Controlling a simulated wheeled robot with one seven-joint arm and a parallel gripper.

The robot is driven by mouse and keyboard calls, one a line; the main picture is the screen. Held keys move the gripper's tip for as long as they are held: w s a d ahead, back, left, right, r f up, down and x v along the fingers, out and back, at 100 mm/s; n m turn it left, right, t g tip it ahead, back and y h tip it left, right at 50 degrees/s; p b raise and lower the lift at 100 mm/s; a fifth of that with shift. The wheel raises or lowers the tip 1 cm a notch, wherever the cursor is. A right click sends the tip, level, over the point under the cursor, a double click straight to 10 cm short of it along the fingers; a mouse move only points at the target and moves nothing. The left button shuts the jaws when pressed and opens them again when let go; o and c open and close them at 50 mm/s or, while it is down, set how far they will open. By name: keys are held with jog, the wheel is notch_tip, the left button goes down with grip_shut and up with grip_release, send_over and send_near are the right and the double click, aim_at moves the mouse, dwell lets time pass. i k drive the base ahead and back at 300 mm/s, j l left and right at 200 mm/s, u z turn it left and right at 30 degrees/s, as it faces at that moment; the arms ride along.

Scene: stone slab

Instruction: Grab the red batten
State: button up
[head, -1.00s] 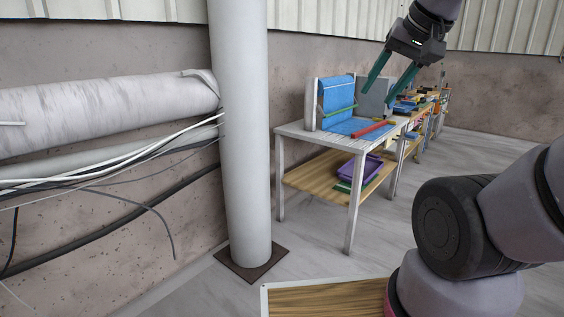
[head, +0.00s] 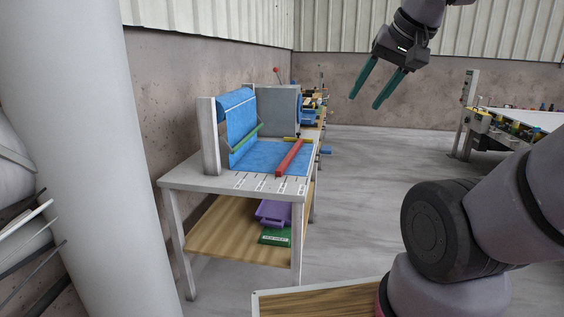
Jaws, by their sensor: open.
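The red batten (head: 289,157) lies on the blue sheet (head: 262,157) on top of a grey table (head: 205,180), near its right side. It is a long straight bar running away from me. My gripper (head: 366,92) is in the air at the upper right, with its two green fingers apart and nothing between them. It is clear of the table and of the batten.
A large pale column (head: 75,150) stands close at the left. A purple bin (head: 273,212) and a green box (head: 275,237) are on the wooden lower shelf (head: 225,240). More benches stand behind and at right. The floor (head: 370,200) between is clear.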

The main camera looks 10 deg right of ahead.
aim_at(281, 168)
jog(key=i+j+u, duration=0.2)
jog(key=i+l+u, duration=0.2)
jog(key=l+u, duration=0.25)
jog(key=i+l+u, duration=0.1)
jog(key=l+u, duration=0.15)
jog(key=u, duration=0.2)
jog(key=i+l+u, duration=0.3)
jog(key=l, duration=0.85)
jog(key=l+u, duration=0.35)
jog(key=l, duration=3.1)
